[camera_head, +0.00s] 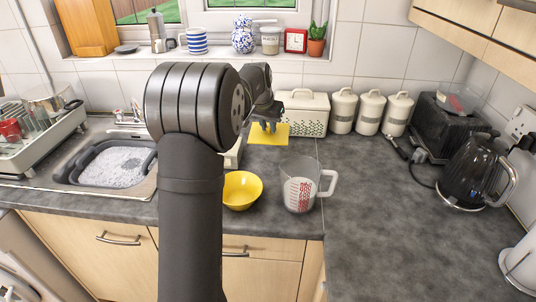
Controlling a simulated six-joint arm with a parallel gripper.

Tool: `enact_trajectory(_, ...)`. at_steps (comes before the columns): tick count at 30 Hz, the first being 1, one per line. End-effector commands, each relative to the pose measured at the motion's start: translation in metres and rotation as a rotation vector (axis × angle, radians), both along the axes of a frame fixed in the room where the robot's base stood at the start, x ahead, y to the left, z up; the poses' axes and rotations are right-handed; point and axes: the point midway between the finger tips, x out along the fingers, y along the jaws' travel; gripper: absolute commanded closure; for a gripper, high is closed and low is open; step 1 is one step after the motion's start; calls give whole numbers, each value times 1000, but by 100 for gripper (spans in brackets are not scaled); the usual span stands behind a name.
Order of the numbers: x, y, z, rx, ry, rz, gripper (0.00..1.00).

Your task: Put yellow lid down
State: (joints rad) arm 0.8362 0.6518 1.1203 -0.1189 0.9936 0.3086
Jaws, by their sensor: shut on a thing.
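The yellow lid (262,139) is a flat, roughly rectangular piece at the back of the counter, in front of the cream perforated bin. My gripper (270,127) is above the lid and shut on it. The fingers and the arm hide part of the lid's top. I cannot tell whether the lid touches the counter or is held just over it. A yellow bowl (242,191) sits on the counter closer to the front edge, beside my arm.
A measuring jug (301,188) stands right of the bowl. The cream bin (305,112) and several canisters (370,111) line the back wall. The soapy sink basin (108,167) is at left. A kettle (470,172) and toaster (444,125) stand at right. The right-hand counter is mostly clear.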

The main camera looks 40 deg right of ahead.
Motion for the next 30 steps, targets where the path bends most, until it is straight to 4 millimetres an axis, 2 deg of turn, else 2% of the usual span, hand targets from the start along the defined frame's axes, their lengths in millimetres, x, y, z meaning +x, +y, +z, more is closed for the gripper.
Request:
enact_trajectory(1, -3, -8, -9, 2, 1, -2, 100)
enact_trajectory(5, -6, -17, -31, 2, 2, -1, 100)
enact_trajectory(9, -6, -17, -55, 2, 1, 0, 100)
enact_trajectory(17, -6, -17, -78, 0, 0, 0, 100)
enact_trajectory(24, -6, -17, -115, 1, 0, 0, 100)
enact_trajectory(30, -6, -17, -117, -2, -1, -1, 100)
